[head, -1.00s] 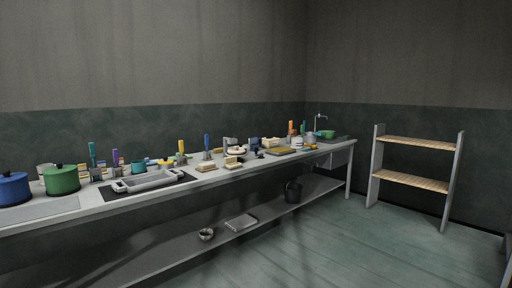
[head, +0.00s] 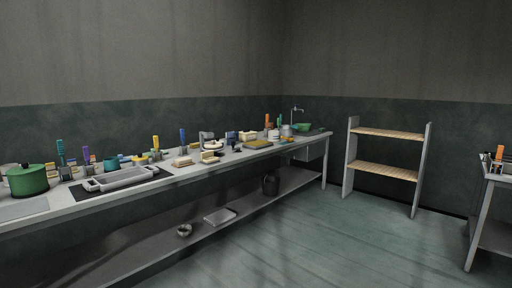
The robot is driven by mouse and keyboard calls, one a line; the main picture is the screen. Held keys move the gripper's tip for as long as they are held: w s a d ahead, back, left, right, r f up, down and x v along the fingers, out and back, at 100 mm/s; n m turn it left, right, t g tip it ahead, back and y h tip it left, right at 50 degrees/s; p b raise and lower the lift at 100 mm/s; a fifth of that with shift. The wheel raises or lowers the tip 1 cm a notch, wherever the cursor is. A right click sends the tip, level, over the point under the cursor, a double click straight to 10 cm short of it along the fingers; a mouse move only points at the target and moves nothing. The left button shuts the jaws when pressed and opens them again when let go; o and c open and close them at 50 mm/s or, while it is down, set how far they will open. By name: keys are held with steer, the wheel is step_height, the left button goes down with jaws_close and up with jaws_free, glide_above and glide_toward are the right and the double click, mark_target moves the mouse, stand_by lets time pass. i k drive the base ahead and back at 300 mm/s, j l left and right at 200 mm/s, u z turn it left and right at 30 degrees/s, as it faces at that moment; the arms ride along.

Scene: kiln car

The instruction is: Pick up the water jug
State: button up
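I cannot make out for certain which thing is the water jug. A small pale grey vessel (head: 287,130) stands on the bench top near the sink tap (head: 297,109), also too small to name. My gripper is not in view.
The long bench (head: 35,207) runs along the left wall, its top crowded with a green pot (head: 28,179), a grey tray (head: 121,179) and several utensils. A shelf rack (head: 386,172) stands at the back. Another table (head: 474,225) is at the right edge. The floor (head: 330,245) between is clear.

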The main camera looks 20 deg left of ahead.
mark_target(231, 136)
steer(key=i+j+u, duration=0.15)
steer(key=i+u, duration=0.15)
steer(key=i, duration=0.4)
steer(key=i+j+u, duration=0.1)
steer(key=i, duration=0.95)
steer(key=i+u, duration=0.1)
steer(key=i, duration=0.95)
steer(key=i+u, duration=0.1)
steer(key=i, duration=0.95)
steer(key=i+l, duration=0.2)
steer(key=i, duration=0.85)
steer(key=i+u, duration=0.5)
steer(key=i+l+u, duration=0.75)
steer(key=i+u, duration=0.2)
steer(key=i+l+u, duration=0.25)
steer(key=i+l, duration=0.25)
steer(key=i, duration=0.1)
